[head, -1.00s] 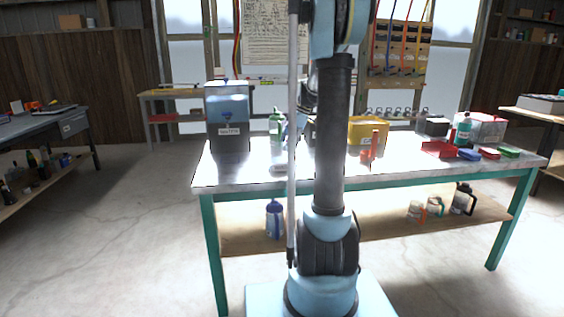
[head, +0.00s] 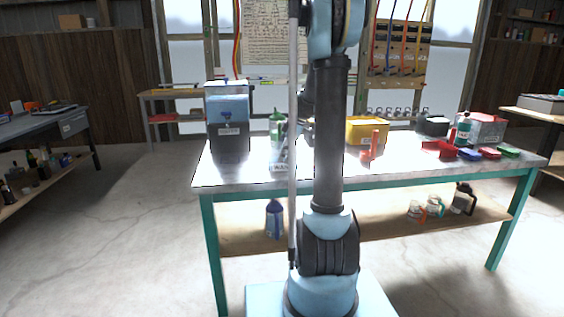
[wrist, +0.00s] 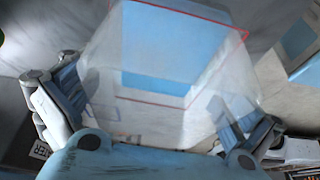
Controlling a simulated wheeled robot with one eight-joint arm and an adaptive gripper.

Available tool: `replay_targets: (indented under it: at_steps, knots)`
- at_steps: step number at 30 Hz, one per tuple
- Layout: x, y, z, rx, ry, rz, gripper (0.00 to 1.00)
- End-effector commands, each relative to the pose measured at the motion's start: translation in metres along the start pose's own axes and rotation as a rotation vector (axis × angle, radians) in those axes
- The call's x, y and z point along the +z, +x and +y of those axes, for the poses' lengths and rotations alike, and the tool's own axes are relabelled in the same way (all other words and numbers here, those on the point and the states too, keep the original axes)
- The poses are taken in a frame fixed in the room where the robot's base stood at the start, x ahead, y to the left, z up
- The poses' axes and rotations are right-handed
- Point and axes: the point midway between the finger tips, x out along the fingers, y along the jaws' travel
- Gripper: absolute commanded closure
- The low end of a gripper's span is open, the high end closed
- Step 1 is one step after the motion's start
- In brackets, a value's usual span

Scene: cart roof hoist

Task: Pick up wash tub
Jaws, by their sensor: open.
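In the wrist view a pale, see-through tub (wrist: 150,105) with a thin red line along its far edge and a blue patch inside fills the middle. I take it for the wash tub. My gripper (wrist: 168,98) is open, with one finger on each side of the tub's near part. I cannot tell whether either finger touches it. In the head view my arm column hides much of the middle of the table, and I cannot pick out the tub surely there. My gripper is low over the table, left of the column, and shows only in part.
The white-topped table (head: 400,170) carries a labelled dispenser (head: 228,138) at left, a green bottle (head: 277,122), a yellow bin (head: 368,132) and a clear box with a red edge (head: 489,128). Small red, blue and green pieces lie at right. The table's front left is clear.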

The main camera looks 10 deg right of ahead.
Motion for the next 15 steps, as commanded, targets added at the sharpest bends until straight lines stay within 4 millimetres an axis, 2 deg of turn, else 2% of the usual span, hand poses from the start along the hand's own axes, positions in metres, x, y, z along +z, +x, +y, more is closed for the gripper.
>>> replay_targets:
  at_steps: [15]
  knots:
    - [0.0013,0.0029,0.0000,0.000,0.000,0.000,0.00]
